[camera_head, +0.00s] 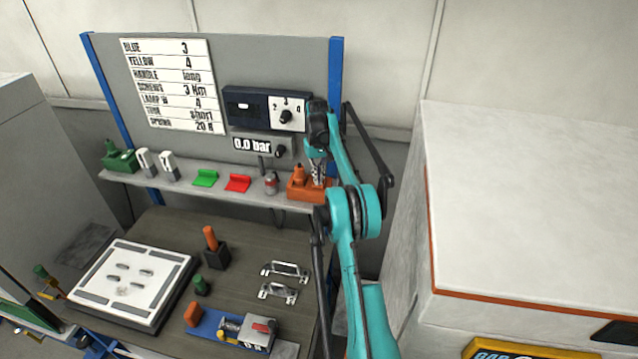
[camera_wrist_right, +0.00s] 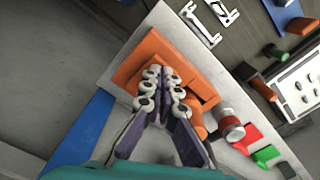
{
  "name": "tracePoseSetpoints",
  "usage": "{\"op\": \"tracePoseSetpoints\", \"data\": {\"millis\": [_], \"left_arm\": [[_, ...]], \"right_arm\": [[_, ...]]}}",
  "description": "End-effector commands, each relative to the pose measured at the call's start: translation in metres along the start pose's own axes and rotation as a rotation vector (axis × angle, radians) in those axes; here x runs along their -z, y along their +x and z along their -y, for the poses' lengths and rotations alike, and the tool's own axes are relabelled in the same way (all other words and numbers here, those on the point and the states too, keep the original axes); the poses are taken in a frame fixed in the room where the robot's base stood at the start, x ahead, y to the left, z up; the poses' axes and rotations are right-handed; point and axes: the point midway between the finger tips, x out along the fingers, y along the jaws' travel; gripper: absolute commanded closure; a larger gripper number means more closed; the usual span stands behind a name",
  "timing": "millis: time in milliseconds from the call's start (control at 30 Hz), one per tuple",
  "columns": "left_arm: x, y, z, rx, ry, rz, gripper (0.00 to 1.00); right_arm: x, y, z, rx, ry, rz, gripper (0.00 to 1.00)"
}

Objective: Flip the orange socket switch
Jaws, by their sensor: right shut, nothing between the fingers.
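The orange socket (camera_head: 296,192) sits at the right end of the shelf on the grey panel. An orange upright part stands on its left side. In the right wrist view the orange socket (camera_wrist_right: 192,75) fills the middle, with a rounded orange part (camera_wrist_right: 197,122) beside the fingers. My right gripper (camera_head: 318,182) points down over the right part of the socket. In the right wrist view its fingers (camera_wrist_right: 162,74) are close together and empty, over the socket's face. They hide part of the socket, and I cannot tell whether they touch it. The switch's position is unclear. My left gripper is out of view.
A small red-and-grey cylinder (camera_head: 270,183), a red block (camera_head: 237,183) and a green block (camera_head: 206,178) stand left along the shelf (camera_head: 150,181). A dial box (camera_head: 265,108) hangs above. A large white cabinet (camera_head: 530,200) stands right of my arm.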

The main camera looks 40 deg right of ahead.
Motion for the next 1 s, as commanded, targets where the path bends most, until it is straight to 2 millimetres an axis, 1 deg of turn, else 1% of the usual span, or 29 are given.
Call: {"op": "tracePoseSetpoints", "data": {"millis": [333, 467, 567, 1000], "left_arm": [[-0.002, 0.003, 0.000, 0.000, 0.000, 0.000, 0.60], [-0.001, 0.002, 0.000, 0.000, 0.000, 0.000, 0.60], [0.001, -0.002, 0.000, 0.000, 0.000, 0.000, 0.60], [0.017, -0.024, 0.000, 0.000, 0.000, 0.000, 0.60]], "right_arm": [[0.000, 0.006, 0.000, 0.000, 0.000, 0.000, 1.00], [0.000, 0.003, 0.000, 0.000, 0.000, 0.000, 1.00], [0.000, -0.002, 0.000, 0.000, 0.000, 0.000, 1.00], [0.000, -0.040, 0.000, 0.000, 0.000, 0.000, 1.00]]}}
